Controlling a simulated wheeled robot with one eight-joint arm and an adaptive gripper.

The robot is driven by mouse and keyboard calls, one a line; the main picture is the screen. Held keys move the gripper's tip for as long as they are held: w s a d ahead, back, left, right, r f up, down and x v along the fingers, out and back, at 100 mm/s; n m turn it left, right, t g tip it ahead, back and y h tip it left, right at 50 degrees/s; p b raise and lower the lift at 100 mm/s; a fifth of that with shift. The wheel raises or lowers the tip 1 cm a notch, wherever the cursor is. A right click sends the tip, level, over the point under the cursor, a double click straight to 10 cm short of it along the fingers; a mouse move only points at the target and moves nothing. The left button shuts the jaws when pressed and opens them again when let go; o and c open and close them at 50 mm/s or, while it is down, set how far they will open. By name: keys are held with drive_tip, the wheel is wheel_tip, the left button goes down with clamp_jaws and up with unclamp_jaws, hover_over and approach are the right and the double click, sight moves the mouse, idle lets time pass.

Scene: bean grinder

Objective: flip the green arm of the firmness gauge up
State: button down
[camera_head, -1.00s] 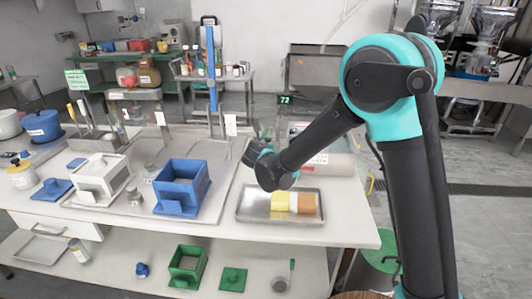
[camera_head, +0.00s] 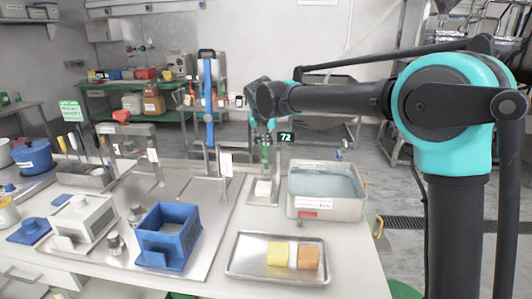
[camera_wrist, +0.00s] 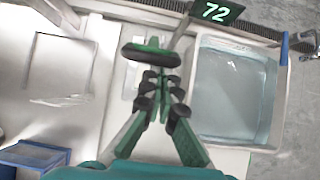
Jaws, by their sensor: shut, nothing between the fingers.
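The firmness gauge has a black display (camera_head: 286,137) reading 72, seen also at the top of the wrist view (camera_wrist: 217,11). Its green arm (camera_wrist: 150,51) ends in a dark-edged crosspiece in the wrist view, just beyond my fingertips. My gripper (camera_wrist: 155,80) is shut and empty, its tips close to the crosspiece; whether they touch it I cannot tell. In the head view my gripper (camera_head: 264,148) points down over the gauge, above a white block (camera_head: 263,188), and partly hides the green arm. How far the arm is tilted is unclear.
A water-filled basin (camera_head: 327,190) stands close to the right of the gauge. A tall blue-handled press (camera_head: 209,100) stands to the left. A metal tray (camera_head: 240,262) with yellow and brown blocks and a blue open box (camera_head: 168,236) lie nearer.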

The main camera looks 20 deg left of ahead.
drive_tip(key=w+a+r, duration=0.1)
drive_tip(key=w+r, duration=0.1)
drive_tip(key=w, duration=0.5)
drive_tip(key=w+a+r, duration=0.2)
drive_tip(key=w, duration=0.5)
drive_tip(key=shift+w, duration=0.35)
drive_tip(key=shift+r, duration=0.15)
drive_tip(key=v, duration=1.2)
drive_tip(key=shift+s+a, duration=0.2)
drive_tip(key=shift+s, duration=0.35)
